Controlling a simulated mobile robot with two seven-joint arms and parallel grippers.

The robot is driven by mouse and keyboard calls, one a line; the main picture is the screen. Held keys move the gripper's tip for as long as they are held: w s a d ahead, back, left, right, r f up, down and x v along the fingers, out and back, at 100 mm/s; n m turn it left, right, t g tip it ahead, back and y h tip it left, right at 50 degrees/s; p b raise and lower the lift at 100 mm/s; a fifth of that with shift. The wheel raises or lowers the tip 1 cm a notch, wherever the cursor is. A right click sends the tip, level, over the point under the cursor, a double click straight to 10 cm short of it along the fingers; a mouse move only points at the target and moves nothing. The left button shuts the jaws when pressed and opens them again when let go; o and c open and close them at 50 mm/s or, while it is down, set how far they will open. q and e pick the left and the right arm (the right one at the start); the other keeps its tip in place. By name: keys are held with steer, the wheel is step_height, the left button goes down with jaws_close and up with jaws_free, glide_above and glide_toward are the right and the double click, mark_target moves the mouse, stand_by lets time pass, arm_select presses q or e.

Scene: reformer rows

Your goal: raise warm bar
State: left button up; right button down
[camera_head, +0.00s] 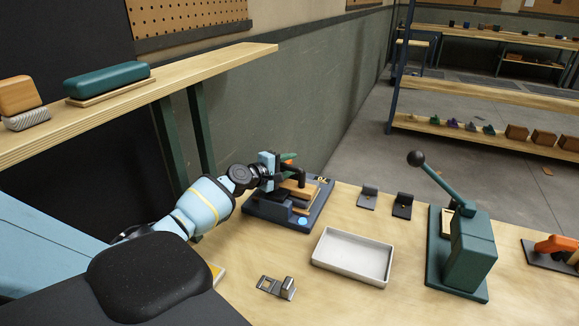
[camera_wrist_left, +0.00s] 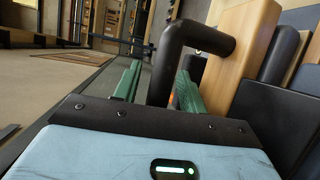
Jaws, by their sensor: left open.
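A low press-like fixture with a dark blue base (camera_head: 262,213) stands on the wooden table near the wall. On it are a pale wooden block (camera_head: 296,189) and a bent black handle (camera_head: 301,176); I take this to be the warm bar. In the left wrist view the black handle (camera_wrist_left: 178,50) curves out from the wooden block (camera_wrist_left: 243,52). My left gripper (camera_head: 286,170) is open at the handle. Its green fingers (camera_wrist_left: 158,88) lie on either side of the handle's downward part; whether they touch it is unclear. The right gripper is not in view.
A white tray (camera_head: 352,257) and two small dark stands (camera_head: 368,197) are right of the fixture. A green lever press (camera_head: 468,253) stands farther right. A metal bracket (camera_head: 278,287) lies in front. A wooden shelf (camera_head: 120,98) runs above my left arm.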

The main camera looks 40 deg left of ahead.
arm_select(q)
jaws_close()
stand_by(0.3)
